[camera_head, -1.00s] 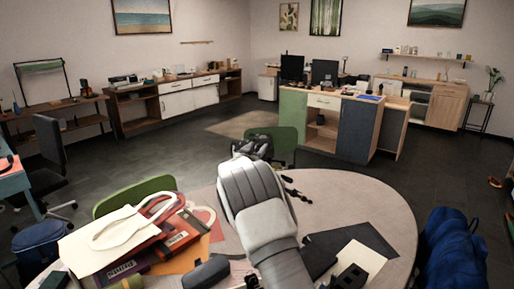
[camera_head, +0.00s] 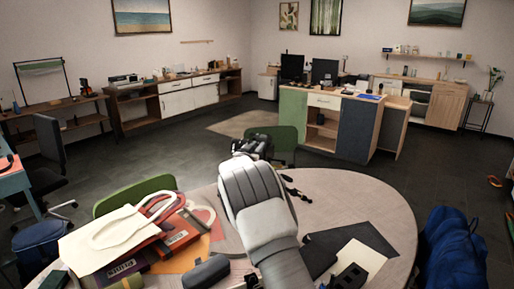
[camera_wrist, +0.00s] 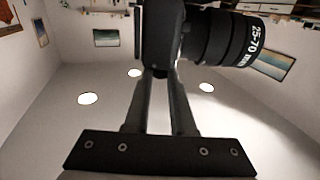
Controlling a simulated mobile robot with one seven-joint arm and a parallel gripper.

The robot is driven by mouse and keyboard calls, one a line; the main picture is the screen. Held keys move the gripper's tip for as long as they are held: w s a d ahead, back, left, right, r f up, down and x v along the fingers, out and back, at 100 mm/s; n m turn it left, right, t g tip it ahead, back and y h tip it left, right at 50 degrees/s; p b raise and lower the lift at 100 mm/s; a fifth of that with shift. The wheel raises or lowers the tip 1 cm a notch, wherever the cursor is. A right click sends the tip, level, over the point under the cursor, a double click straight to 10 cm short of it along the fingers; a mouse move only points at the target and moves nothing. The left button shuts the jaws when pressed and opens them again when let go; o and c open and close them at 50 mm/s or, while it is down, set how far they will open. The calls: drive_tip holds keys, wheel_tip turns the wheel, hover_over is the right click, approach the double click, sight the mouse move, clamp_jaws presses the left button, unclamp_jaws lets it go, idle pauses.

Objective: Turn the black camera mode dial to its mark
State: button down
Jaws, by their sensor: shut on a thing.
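The black camera (camera_wrist: 165,30) shows close up in the wrist view, with its lens (camera_wrist: 222,38) pointing right and "25-70 mm" printed on the barrel. My gripper (camera_wrist: 160,78) has its two fingers close together against the camera's near part, shut on it. The exact part between the fingertips, and the mode dial and its mark, cannot be made out. In the head view my gripper is mostly hidden behind my own wrist, and only a dark piece of it or the camera shows beyond, above the far edge of the round table (camera_head: 345,190).
On the table's left lie a white bag (camera_head: 105,240), books (camera_head: 180,238) and a dark case (camera_head: 206,271). On the right are a dark sheet (camera_head: 355,238) and a black block (camera_head: 350,277). A green chair (camera_head: 135,192) and a blue bag (camera_head: 450,250) stand close to the table.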

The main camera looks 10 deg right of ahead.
drive_tip(key=shift+f+y+b, duration=0.1)
drive_tip(key=shift+y+b, duration=0.2)
drive_tip(key=shift+b, duration=0.2)
drive_tip(key=n+y+b, duration=0.2)
drive_tip(key=y+b, duration=0.1)
drive_tip(key=b, duration=0.2)
drive_tip(key=d+n+t+y+b, duration=0.1)
drive_tip(key=n+y+b, duration=0.1)
drive_tip(key=b, duration=0.3)
drive_tip(key=d+n+y+b, duration=0.1)
drive_tip(key=n+y+b, duration=0.1)
drive_tip(key=y+b, duration=0.3)
drive_tip(key=shift+s+r+n+t, duration=0.1)
drive_tip(key=shift+r+n+t, duration=0.2)
drive_tip(key=shift+n+t, duration=0.1)
drive_tip(key=shift+p, duration=0.5)
drive_tip(key=shift+a+f+n+y+p, duration=0.15)
drive_tip(key=shift+n+y+p, duration=0.45)
drive_tip(key=shift+y+p, duration=0.6)
drive_tip(key=c, duration=0.8)
unclamp_jaws()
drive_tip(key=shift+o, duration=0.2)
